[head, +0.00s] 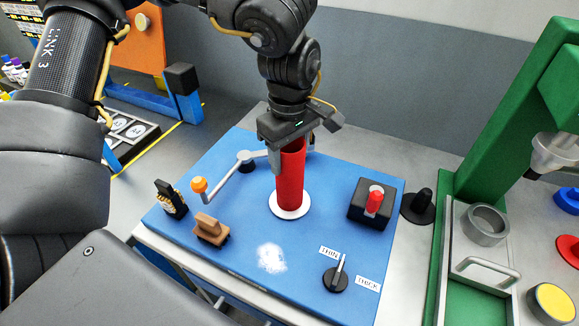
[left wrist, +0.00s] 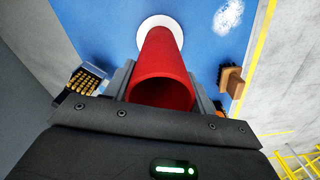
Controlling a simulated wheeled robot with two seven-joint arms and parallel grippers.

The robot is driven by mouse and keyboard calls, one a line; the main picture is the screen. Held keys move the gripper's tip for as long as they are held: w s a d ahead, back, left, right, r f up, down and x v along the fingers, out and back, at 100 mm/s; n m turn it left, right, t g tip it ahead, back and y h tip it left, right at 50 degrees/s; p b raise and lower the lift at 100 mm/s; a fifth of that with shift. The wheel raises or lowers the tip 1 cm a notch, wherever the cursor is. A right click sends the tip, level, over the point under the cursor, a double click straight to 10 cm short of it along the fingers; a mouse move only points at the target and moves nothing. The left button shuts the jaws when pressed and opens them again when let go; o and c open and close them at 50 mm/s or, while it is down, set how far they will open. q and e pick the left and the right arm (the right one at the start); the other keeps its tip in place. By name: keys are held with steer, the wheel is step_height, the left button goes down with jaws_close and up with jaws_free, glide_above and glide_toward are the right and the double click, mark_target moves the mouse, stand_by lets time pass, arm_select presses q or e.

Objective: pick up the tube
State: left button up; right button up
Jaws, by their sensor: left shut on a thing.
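The red tube (head: 291,180) stands upright over a white round disc (head: 290,205) on the blue board. My left gripper (head: 291,150) comes down from above and is shut on the tube's upper part. The left wrist view shows the open end of the tube (left wrist: 163,92) between my left fingers, with the white disc (left wrist: 160,27) beyond its far end. I cannot tell whether the tube's lower end touches the disc. My right gripper is not in view.
The blue board (head: 240,270) also holds a lever with an orange knob (head: 199,185), a brown block (head: 210,228), a black box with a red switch (head: 372,200) and a dial (head: 336,279). A green machine (head: 480,150) stands at right.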

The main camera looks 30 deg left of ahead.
arm_select(q)
step_height(320, 180, up, 10)
stand_by(0.5)
